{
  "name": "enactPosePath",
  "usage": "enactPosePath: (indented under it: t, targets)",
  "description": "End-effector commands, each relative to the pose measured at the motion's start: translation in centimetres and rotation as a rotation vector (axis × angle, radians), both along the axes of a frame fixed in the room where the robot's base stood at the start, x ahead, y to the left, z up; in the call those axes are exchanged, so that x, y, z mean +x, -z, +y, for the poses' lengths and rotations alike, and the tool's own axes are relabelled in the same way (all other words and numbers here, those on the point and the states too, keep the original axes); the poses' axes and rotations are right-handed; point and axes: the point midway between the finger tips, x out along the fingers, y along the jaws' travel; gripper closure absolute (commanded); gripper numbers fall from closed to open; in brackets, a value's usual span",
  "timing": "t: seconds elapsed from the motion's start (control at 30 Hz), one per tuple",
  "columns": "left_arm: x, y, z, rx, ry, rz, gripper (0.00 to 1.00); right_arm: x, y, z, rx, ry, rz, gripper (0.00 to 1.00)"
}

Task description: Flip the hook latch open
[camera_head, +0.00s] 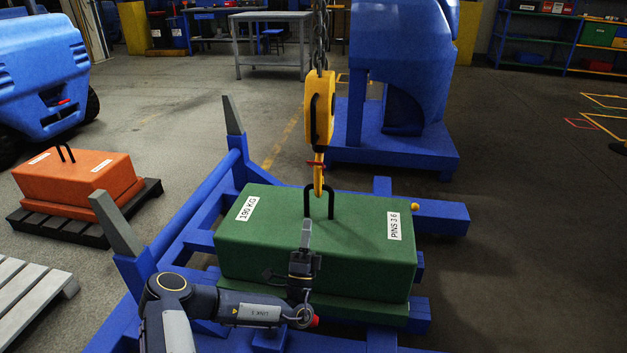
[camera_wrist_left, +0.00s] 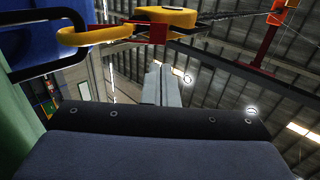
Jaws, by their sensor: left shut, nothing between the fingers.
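A yellow crane hook (camera_head: 319,182) hangs from a yellow hook block (camera_head: 318,110) on a chain. Its tip overlaps the top of the black handle (camera_head: 308,204) on the green counterweight (camera_head: 265,245); I cannot tell the exact contact. The red latch (camera_head: 316,164) sits across the hook's upper part. In the left wrist view, the hook (camera_wrist_left: 95,35) and red latch (camera_wrist_left: 157,33) are at the top, beyond the fingers. My left gripper (camera_head: 306,224) points up in front of the green counterweight, below the hook, shut and empty. It shows in the wrist view (camera_wrist_left: 161,82), apart from the latch. My right gripper is not visible.
The green counterweight rests on a blue frame (camera_head: 190,232) with upright grey-tipped posts. An orange counterweight (camera_head: 75,172) lies on a dark pallet at left. A blue machine (camera_head: 405,70) stands behind the hook. The floor at right is mostly open.

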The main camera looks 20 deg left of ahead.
Motion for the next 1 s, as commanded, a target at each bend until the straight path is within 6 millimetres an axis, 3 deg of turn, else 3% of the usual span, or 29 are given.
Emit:
enactPosePath:
  t: [0.27,0.7,1.0]
  targets:
    - [0.8,-0.8,0.2,0.002,-0.001,-0.001,1.00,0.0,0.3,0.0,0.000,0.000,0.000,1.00]
    - [6.4,-7.3,1.7,0.002,-0.001,-0.003,1.00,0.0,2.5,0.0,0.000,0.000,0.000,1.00]
    - [8.8,-10.0,2.3,0.000,0.000,0.000,1.00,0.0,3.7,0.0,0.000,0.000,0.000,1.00]
